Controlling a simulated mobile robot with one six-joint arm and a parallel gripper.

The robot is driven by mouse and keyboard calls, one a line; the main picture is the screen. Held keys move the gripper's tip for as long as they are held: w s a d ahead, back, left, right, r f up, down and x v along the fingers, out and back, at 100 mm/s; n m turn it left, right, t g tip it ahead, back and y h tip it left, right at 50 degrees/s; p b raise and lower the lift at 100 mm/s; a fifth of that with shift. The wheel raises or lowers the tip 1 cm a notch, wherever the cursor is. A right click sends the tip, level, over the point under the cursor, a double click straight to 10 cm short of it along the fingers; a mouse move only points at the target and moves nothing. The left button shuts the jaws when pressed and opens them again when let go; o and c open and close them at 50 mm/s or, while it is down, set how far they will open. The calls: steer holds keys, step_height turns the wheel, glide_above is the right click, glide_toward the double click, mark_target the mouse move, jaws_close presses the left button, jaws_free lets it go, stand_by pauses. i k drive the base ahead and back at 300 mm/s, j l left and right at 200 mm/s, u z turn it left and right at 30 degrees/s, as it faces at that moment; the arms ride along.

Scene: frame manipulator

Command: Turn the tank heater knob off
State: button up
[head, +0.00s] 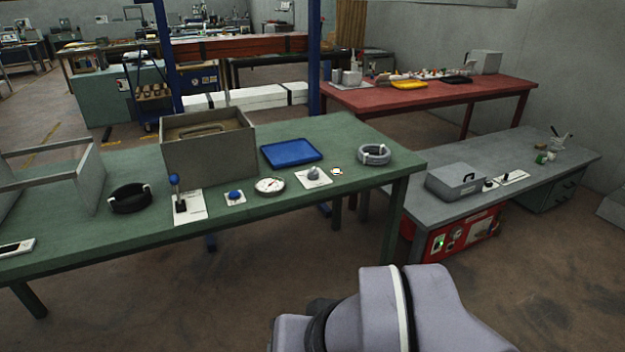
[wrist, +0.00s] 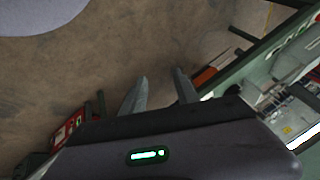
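A grey rotary knob (head: 313,174) sits on a white plate near the front right edge of the green table (head: 330,205). It is the likely heater knob, but its label and setting are too small to read. The open-topped grey tank (head: 208,158) stands to its left, further back. In the wrist view, my gripper (wrist: 160,84) has its two fingers apart with nothing between them, above the floor and away from the knob. In the head view my arm rises at the bottom right and the fingers do not show.
Near the knob are a round gauge (head: 269,186), a blue button (head: 235,196), a blue-topped lever (head: 177,192), a blue tray (head: 291,153) and a cable coil (head: 374,154). A grey bench (head: 540,185) stands at right. The floor before the table is clear.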

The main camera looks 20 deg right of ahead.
mark_target(314, 174)
steer(key=i+l, duration=1.5)
steer(key=i, duration=0.1)
